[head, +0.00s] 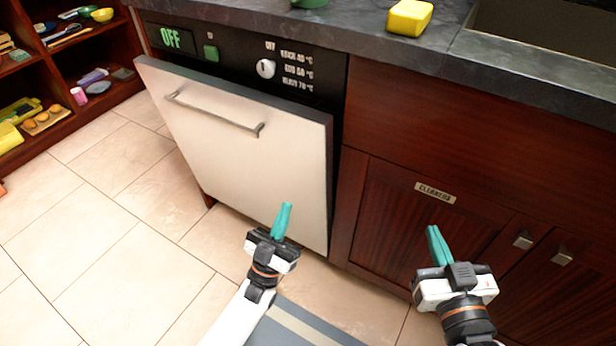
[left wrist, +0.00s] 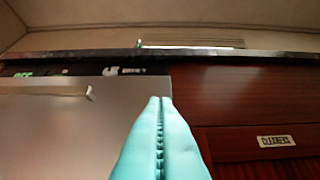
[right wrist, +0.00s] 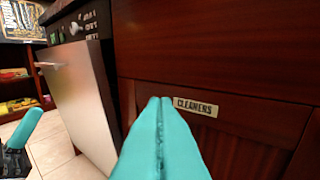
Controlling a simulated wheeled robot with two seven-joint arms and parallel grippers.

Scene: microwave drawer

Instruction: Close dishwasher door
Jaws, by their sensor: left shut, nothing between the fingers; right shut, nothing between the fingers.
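The dishwasher door (head: 240,150) is a pale panel with a metal bar handle (head: 212,112). It is tilted a little outward at the top, ajar below the black control panel (head: 250,62). The door also shows in the left wrist view (left wrist: 70,130) and the right wrist view (right wrist: 80,95). My left gripper (head: 285,207) is shut and empty, in front of the door's lower right part; I cannot tell whether it touches. My right gripper (head: 433,230) is shut and empty, in front of the cabinet to the right of the dishwasher.
The dark wooden cabinet (head: 440,130) has a "CLEANERS" label (head: 435,193) and small knobs. A stone countertop (head: 350,40) above holds a yellow sponge (head: 409,17). An open shelf (head: 70,50) stands at the left. The tiled floor (head: 100,230) at left is clear.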

